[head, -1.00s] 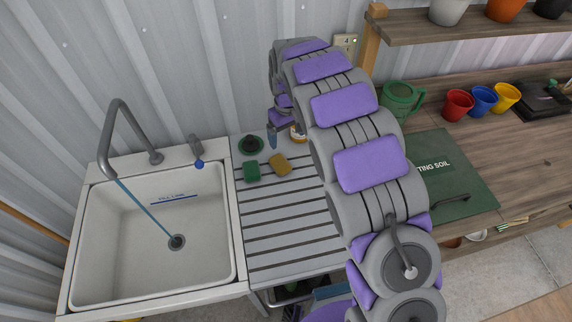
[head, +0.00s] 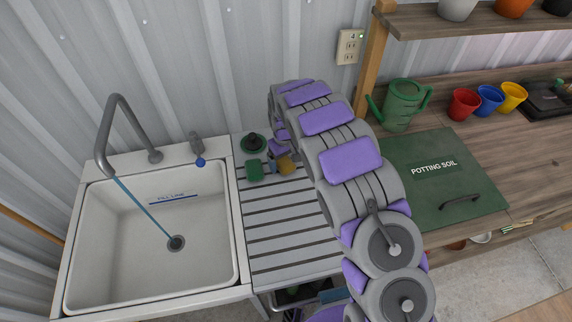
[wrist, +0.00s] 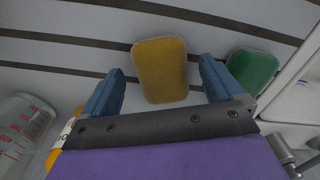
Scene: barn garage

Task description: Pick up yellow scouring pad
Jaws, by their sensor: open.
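The yellow scouring pad (wrist: 161,70) lies flat on the slatted drainboard. In the wrist view it shows between and just ahead of the two blue fingers of my gripper (wrist: 160,84), which is open and empty. In the head view the pad (head: 287,166) is partly hidden by my arm, and my gripper (head: 273,163) shows only in part beside it. A green scouring pad (head: 255,170) lies just left of the yellow one in the head view; it is close to one finger in the wrist view (wrist: 252,71).
A white sink (head: 92,250) with a tall tap (head: 108,135) adjoins the drainboard (head: 285,235) on the left. A dark green round object (head: 252,144) sits at the back. In the wrist view a clear measuring cup (wrist: 25,130) stands near the left finger. The front slats are clear.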

